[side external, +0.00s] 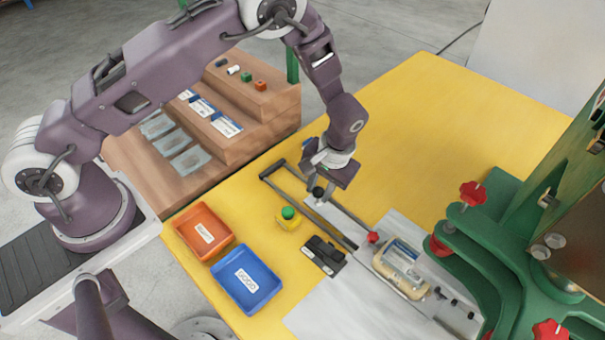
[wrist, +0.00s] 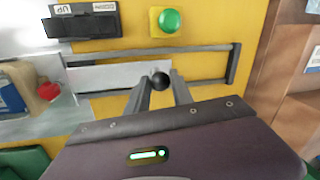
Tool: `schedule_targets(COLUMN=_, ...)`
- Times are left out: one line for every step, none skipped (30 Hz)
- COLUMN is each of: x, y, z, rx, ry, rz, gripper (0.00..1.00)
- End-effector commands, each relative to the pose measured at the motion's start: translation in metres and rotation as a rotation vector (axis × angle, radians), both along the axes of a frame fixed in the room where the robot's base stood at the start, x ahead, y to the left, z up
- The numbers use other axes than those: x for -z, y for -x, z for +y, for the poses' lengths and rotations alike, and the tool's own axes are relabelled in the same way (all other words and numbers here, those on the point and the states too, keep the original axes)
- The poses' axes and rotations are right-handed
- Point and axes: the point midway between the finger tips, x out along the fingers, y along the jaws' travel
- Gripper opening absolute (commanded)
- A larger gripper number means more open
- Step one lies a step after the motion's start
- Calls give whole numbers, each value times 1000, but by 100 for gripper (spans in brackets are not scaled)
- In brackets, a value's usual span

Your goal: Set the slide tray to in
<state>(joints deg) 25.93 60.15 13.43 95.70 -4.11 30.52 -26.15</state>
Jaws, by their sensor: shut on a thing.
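The slide tray (side external: 338,216) is a light grey plate lying between dark rails (side external: 268,180) on the yellow table; it also shows in the wrist view (wrist: 112,76). A black ball knob (wrist: 160,80) stands at the tray's end, away from the green press. My gripper (side external: 318,194) is shut on this knob, with its two fingers on either side of it in the wrist view (wrist: 160,88). Between the rails, the stretch beyond the knob, away from the press, is empty.
The green press (side external: 500,240) with red knobs stands at the right. A green button on a yellow box (side external: 288,217) and a black switch (side external: 324,252) stand beside the rails. Orange (side external: 203,232) and blue (side external: 246,280) bins lie left. The far yellow table is clear.

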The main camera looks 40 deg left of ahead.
Motion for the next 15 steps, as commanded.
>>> schedule_targets(x=-1, y=-2, z=-4, rx=1, ry=1, rz=-5, gripper=0)
schedule_targets(x=-1, y=-1, z=-5, rx=1, ry=1, rz=-4, gripper=0)
schedule_targets(x=-1, y=-1, z=-6, rx=1, ry=0, rz=-4, gripper=0)
schedule_targets(x=-1, y=-1, z=-6, rx=1, ry=0, rz=-4, gripper=0)
schedule_targets(x=-1, y=-1, z=-6, rx=0, ry=0, rz=-4, gripper=0)
schedule_targets(x=-1, y=-1, z=-6, rx=0, ry=0, rz=-4, gripper=0)
schedule_targets(x=-1, y=-1, z=-6, rx=0, ry=0, rz=-4, gripper=0)
schedule_targets(x=-1, y=-1, z=-6, rx=0, ry=0, rz=-4, gripper=0)
schedule_targets(x=-1, y=-1, z=-6, rx=0, ry=0, rz=-4, gripper=0)
schedule_targets(x=-1, y=-1, z=-6, rx=0, ry=0, rz=-4, gripper=0)
schedule_targets(x=-1, y=-1, z=-6, rx=0, ry=0, rz=-4, gripper=0)
schedule_targets(x=-1, y=-1, z=-6, rx=0, ry=0, rz=-4, gripper=34)
schedule_targets(x=-1, y=-1, z=-6, rx=0, ry=0, rz=-4, gripper=39)
schedule_targets(x=-1, y=-1, z=-6, rx=0, ry=0, rz=-3, gripper=45)
schedule_targets(x=-1, y=-1, z=-6, rx=0, ry=0, rz=-3, gripper=49)
